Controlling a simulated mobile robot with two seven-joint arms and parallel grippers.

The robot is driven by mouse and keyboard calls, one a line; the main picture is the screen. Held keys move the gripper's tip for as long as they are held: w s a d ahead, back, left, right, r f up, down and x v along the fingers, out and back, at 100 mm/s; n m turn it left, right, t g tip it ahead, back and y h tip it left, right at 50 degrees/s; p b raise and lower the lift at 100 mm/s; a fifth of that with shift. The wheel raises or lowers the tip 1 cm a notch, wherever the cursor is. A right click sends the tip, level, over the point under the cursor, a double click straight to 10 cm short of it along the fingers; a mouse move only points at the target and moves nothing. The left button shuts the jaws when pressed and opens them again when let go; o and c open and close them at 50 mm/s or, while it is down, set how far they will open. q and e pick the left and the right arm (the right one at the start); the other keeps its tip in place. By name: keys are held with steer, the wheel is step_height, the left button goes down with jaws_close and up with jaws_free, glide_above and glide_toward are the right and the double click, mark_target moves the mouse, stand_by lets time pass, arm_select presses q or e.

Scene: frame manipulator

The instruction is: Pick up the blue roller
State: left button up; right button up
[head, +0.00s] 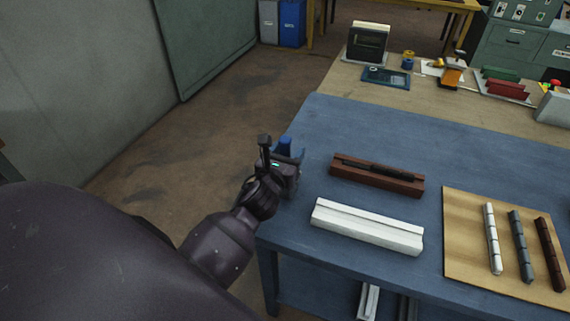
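My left gripper (282,160) is at the left edge of the blue table (345,130). A small blue piece (285,145) shows at its fingers, partly hidden by them. It may be the end of the blue roller, but too little shows to be sure. I cannot tell whether the fingers are closed on it or only beside it. My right gripper is not in view.
A brown grooved block (400,185) holding a dark bar and a white grooved block (350,230) lie right of my gripper. A wooden board (460,240) carries white, grey and dark brown segmented bars. Tools and boxes stand on the far bench (345,88).

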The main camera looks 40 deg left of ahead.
arm_select(q)
jaws_close()
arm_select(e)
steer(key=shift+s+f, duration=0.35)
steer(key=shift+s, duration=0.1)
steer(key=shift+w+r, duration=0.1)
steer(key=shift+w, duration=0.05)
